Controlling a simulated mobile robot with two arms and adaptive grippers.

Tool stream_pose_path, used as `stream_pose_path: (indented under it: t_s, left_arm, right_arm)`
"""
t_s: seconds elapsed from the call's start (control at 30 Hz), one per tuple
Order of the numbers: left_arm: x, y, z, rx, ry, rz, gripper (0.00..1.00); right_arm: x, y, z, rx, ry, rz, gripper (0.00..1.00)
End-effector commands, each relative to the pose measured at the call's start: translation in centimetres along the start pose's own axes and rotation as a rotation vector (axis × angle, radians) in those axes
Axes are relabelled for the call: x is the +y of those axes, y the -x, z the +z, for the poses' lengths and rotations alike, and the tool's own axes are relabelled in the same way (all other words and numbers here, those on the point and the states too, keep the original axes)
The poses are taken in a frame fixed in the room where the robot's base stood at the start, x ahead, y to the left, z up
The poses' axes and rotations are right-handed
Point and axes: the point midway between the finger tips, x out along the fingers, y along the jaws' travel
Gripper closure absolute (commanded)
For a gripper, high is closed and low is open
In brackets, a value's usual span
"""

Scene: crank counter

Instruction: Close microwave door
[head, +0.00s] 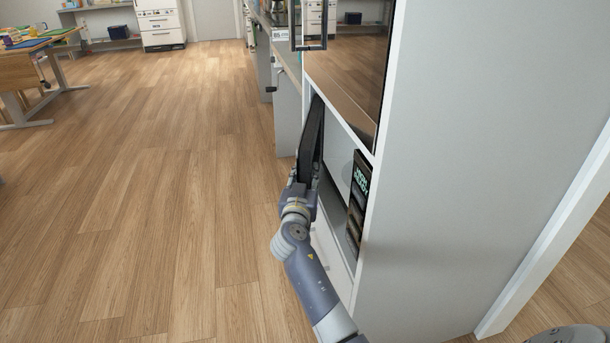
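The microwave sits in a niche of the tall white cabinet in the head view. Its dark door (312,138) stands open, swung out from the cabinet front and seen nearly edge-on. The microwave's black control panel (359,185), with lit greenish digits, shows at the niche's right side. The light interior (338,160) is partly visible between the door and the panel. My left gripper (303,178) is at the door's lower near part, touching it or very close; its fingers are too small and dark to tell open from shut. My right gripper is not in view.
The tall white cabinet (440,170) has a dark glossy oven-like front (345,70) with a handle above the microwave. A counter (288,60) runs beyond it. Wooden floor (150,200) left of the cabinet is clear. A table (30,65) stands far left.

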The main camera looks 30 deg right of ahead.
Motion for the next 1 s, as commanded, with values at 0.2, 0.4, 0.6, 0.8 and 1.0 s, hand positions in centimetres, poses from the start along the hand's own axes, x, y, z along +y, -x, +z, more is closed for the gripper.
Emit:
stream_pose_path:
  t_s: [0.2,0.4,0.6,0.8,1.0]
  left_arm:
    - [-0.1,-0.1,-0.1,0.006,0.0,-0.001,1.0]
    - [-0.1,-1.2,0.6,-0.014,0.0,-0.002,1.0]
    - [-0.1,-1.3,0.4,-0.01,-0.001,-0.002,1.0]
    - [-0.1,-1.1,0.1,-0.002,-0.001,-0.002,1.0]
    - [0.0,-0.8,-0.1,0.003,-0.002,0.0,1.0]
  right_arm:
    - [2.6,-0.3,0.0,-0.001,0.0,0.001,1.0]
    - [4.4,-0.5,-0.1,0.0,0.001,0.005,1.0]
    - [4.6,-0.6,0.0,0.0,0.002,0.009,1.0]
    - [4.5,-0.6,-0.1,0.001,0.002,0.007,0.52]
    - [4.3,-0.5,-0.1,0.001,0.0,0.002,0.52]
